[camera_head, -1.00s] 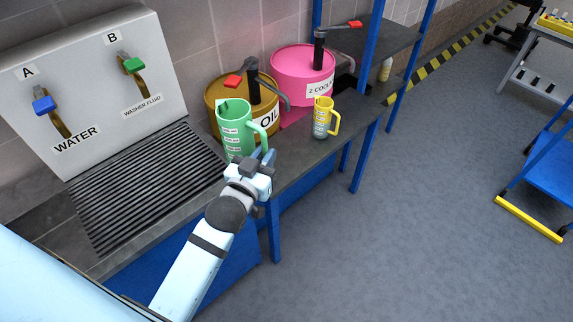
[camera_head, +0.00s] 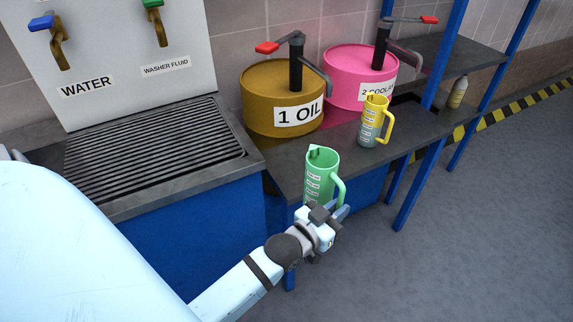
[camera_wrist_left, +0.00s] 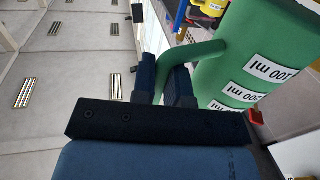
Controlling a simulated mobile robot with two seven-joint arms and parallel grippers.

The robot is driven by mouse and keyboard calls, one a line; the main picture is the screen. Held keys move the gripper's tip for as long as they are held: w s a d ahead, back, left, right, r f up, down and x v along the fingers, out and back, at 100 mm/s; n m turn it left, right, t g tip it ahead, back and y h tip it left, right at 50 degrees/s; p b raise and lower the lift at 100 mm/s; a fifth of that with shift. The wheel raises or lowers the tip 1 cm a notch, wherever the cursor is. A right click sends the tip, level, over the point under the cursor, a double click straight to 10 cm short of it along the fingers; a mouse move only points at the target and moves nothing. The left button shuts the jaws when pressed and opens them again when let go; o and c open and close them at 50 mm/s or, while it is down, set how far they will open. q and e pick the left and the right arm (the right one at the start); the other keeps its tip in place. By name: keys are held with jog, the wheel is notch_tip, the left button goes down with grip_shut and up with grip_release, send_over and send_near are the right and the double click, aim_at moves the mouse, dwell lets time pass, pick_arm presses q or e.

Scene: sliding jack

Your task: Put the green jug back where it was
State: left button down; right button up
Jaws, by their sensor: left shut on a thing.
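The green jug (camera_head: 319,176) is upright at the front edge of the dark bench, in front of the oil drum. My left gripper (camera_head: 336,212) is shut on the jug's handle, at the jug's lower right. In the left wrist view the jug (camera_wrist_left: 255,60) fills the right side, and its handle passes between the fingers of my left gripper (camera_wrist_left: 165,80). Whether the jug's base touches the bench is hard to tell, as the gripper hides part of it. My right gripper is not in view.
A yellow jug (camera_head: 371,122) stands on the bench (camera_head: 290,160), right of the green one. Behind are a brown oil drum (camera_head: 270,98) and a pink coolant drum (camera_head: 350,75) with pumps. A grated sink (camera_head: 150,150) lies left under water and washer fluid taps. Blue shelf posts stand right.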

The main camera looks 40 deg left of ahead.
pick_arm(q)
notch_tip(320, 180, down, 4)
jog(key=shift+w+r+b, duration=0.15)
jog(key=shift+r+b, duration=0.05)
jog(key=shift+b, duration=0.65)
jog(key=w+a, duration=0.2)
jog(key=a, duration=0.3)
jog(key=w+a+b, duration=0.1)
jog(key=w+a, duration=0.1)
jog(key=a, duration=0.3)
jog(key=w+a+b, duration=0.1)
jog(key=w+a, duration=0.1)
jog(key=a, duration=0.4)
jog(key=shift+w, duration=0.3)
jog(key=shift+w+a+f+b, duration=0.1)
jog(key=shift+a+f+b, duration=0.1)
jog(key=shift+b, duration=0.2)
jog(key=shift+d+r, duration=0.1)
jog(key=shift+r, duration=0.1)
jog(key=shift+f, duration=0.15)
jog(key=c, duration=1.1)
grip_release()
jog(key=shift+c, duration=0.2)
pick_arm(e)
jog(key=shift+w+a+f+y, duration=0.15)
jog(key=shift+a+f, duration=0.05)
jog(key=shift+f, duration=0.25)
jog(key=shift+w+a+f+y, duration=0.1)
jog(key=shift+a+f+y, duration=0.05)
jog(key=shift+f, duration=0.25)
